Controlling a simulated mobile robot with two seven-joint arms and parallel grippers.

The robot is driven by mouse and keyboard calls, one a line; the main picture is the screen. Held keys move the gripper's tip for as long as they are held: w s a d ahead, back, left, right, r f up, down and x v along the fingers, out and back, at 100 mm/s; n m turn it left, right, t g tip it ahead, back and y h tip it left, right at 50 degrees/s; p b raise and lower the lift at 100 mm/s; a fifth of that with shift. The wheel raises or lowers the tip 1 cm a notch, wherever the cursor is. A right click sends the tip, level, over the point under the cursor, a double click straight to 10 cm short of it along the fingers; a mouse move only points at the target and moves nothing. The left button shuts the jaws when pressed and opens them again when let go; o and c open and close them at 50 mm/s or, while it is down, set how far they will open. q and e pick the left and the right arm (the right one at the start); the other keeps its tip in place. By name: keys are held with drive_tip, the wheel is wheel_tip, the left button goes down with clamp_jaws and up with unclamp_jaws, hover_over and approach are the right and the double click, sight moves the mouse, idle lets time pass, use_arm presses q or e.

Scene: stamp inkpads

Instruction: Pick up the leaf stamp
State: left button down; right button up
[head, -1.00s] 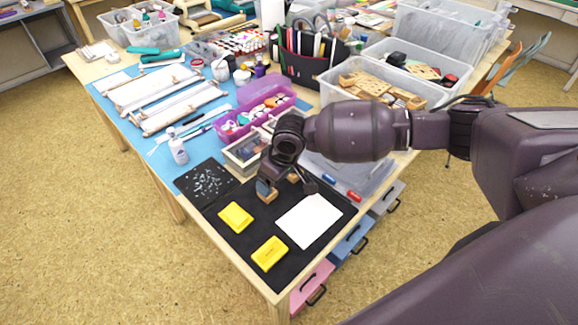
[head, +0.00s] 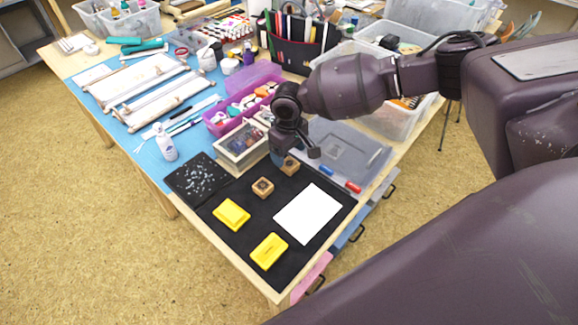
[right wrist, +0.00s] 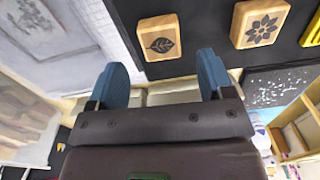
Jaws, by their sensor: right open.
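The leaf stamp (right wrist: 159,38) is a small wooden block with a dark leaf on its top face. In the head view the leaf stamp (head: 290,166) stands on the black mat (head: 228,262), partly hidden by my right gripper (head: 278,158). In the right wrist view my right gripper (right wrist: 163,66) is open and empty, its two blue fingers either side of the leaf stamp's line, with the stamp just beyond the tips. The flower stamp (right wrist: 260,23) is beside it; it also shows in the head view (head: 262,188). My left gripper is out of view.
Two yellow inkpads (head: 231,214) and a white sheet (head: 309,213) lie on the mat. A wooden box (head: 241,145) and a clear lid (head: 345,150) with red and blue markers are close to the gripper. A speckled black square (head: 196,178) lies left.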

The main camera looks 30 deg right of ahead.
sight(290, 163)
drive_tip(key=f, duration=0.3)
drive_tip(key=shift+s+f+b, duration=0.3)
drive_tip(key=shift+s+b, duration=0.05)
drive_tip(key=shift+f, duration=0.6)
drive_tip(key=c, duration=1)
